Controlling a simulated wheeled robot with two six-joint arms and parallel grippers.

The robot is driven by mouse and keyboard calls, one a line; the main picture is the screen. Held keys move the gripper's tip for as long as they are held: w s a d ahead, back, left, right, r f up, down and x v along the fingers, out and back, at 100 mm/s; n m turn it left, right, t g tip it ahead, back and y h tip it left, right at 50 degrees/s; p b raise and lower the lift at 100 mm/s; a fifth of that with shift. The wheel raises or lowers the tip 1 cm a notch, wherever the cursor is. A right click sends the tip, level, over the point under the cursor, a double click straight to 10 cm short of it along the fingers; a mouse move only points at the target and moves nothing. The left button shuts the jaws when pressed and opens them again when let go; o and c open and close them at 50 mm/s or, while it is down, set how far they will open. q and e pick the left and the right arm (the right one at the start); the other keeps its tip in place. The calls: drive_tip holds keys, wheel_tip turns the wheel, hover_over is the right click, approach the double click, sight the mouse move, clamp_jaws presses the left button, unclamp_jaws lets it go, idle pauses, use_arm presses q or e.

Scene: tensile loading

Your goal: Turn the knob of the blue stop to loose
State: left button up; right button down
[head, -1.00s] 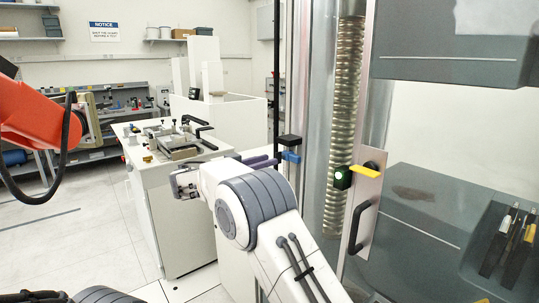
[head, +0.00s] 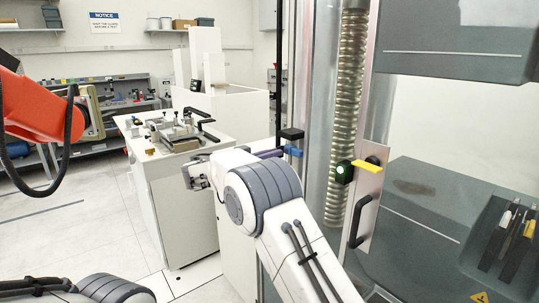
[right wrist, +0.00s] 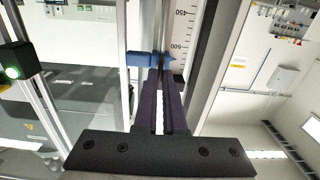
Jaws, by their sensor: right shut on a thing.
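The blue stop (head: 294,151) sits on the thin upright rod beside the tall frame, just below a black block (head: 291,134). It also shows in the right wrist view (right wrist: 140,59), next to a scale with numbers. My right gripper (head: 273,154) reaches it from the left with dark purple fingers. In the right wrist view, the fingertips (right wrist: 162,72) are close together and shut on the blue stop's knob (right wrist: 168,61). The fingers partly hide the knob, so its turn cannot be told. My left gripper is out of view; only part of my left arm shows at the bottom left.
A door handle (head: 360,221) and a green-lit switch with a yellow tab (head: 369,163) are on the frame right of the stop. A white cabinet (head: 180,205) with metal fixtures stands at left. An orange arm (head: 38,108) hangs at far left. Floor between is clear.

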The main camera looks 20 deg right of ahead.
drive_tip(key=shift+s+d+f+n+b, duration=0.15)
drive_tip(key=shift+d+n+b, duration=0.25)
drive_tip(key=shift+n+b, duration=0.5)
drive_tip(key=n, duration=1.5)
drive_tip(key=shift+w+n+b, duration=0.2)
drive_tip(key=shift+n+b, duration=0.2)
